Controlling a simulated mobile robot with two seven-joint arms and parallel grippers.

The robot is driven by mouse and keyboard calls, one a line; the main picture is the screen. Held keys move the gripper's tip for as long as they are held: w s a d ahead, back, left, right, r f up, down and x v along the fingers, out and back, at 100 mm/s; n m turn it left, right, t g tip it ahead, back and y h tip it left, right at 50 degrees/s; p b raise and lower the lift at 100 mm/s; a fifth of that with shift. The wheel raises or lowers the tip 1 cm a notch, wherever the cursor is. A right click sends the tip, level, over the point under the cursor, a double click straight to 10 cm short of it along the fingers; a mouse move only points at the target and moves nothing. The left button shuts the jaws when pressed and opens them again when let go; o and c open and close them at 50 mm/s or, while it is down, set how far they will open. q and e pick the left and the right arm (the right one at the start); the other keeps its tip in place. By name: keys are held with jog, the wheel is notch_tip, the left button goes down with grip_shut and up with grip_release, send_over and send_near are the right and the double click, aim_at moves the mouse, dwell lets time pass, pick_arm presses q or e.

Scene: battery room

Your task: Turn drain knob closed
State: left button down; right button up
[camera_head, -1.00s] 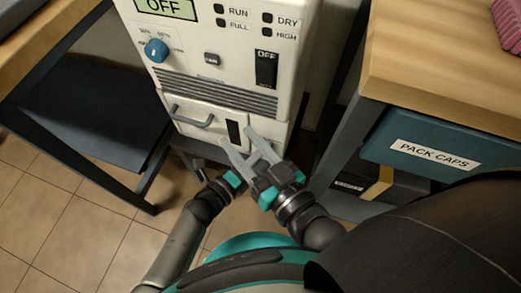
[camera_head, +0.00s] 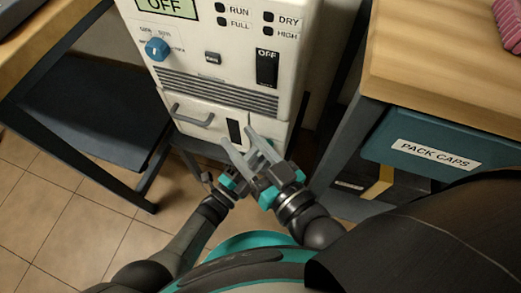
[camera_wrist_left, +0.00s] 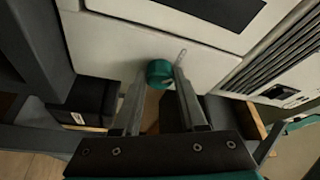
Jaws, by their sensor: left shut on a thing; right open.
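The drain knob (camera_wrist_left: 160,73) is a small round teal knob low on the white machine, seen in the left wrist view beside a light slotted mark. My left gripper (camera_wrist_left: 159,80) is shut on it, one finger on each side. In the head view my left gripper (camera_head: 229,181) is partly behind the right one, and its fingertips and the knob cannot be made out. My right gripper (camera_head: 241,143) is open and empty in front of the machine's lower front. The white machine (camera_head: 190,65) has a display reading OFF.
The machine has a blue dial (camera_head: 157,48), a black OFF switch (camera_head: 267,68) and a lower drawer handle (camera_head: 193,119). A dark low shelf (camera_head: 85,115) stands left. A wooden bench (camera_head: 440,60) with a teal PACK CAPS bin (camera_head: 395,135) stands close on the right.

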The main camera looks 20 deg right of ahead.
dwell(0.7)
pick_arm(q)
jog(key=shift+c, duration=2.2)
grip_release()
jog(key=shift+n, duration=0.3)
